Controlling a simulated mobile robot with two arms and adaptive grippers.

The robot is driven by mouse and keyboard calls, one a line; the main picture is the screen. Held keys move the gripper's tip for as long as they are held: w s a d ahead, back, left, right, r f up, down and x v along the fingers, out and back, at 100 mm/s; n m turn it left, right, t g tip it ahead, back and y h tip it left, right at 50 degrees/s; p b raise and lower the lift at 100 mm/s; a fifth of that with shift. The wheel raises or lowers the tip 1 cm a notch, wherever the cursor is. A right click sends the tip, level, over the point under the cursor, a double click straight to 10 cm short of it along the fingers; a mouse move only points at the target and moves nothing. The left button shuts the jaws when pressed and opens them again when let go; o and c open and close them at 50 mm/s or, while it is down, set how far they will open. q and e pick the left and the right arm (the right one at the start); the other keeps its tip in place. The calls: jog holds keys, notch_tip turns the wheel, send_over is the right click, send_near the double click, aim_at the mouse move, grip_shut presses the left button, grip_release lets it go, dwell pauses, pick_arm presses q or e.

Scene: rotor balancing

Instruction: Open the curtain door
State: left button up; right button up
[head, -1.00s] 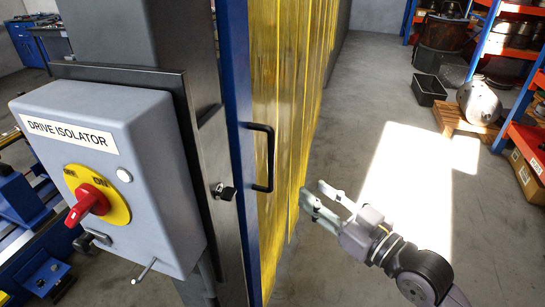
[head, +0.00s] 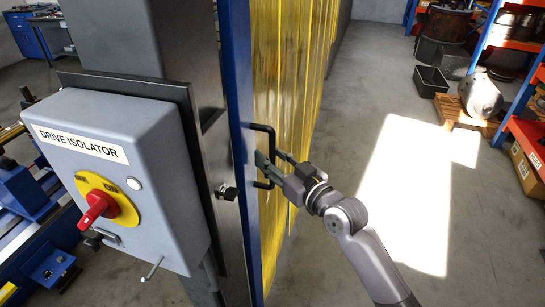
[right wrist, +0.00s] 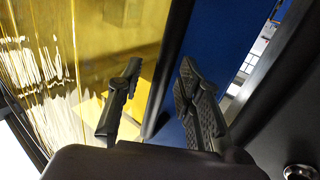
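The curtain door has yellow translucent strips (head: 285,90) and a blue frame edge (head: 235,80). A black bar handle (head: 262,127) stands out from that edge. My right gripper (head: 271,157) is at the handle in the head view, its fingers reaching around the upright bar. In the right wrist view, the two fingers (right wrist: 158,90) are apart, with a dark upright bar (right wrist: 170,60) between them. I cannot tell whether either finger touches it. The door looks closed against the grey post. My left gripper is not in view.
A grey drive isolator box (head: 125,170) with a red switch (head: 98,208) is mounted left of the door. A black latch or lock (head: 227,192) sits on the post. The floor (head: 400,190) to the right is clear, up to shelves and a pallet (head: 462,115).

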jog(key=shift+c, duration=0.2)
grip_shut()
dwell(0.6)
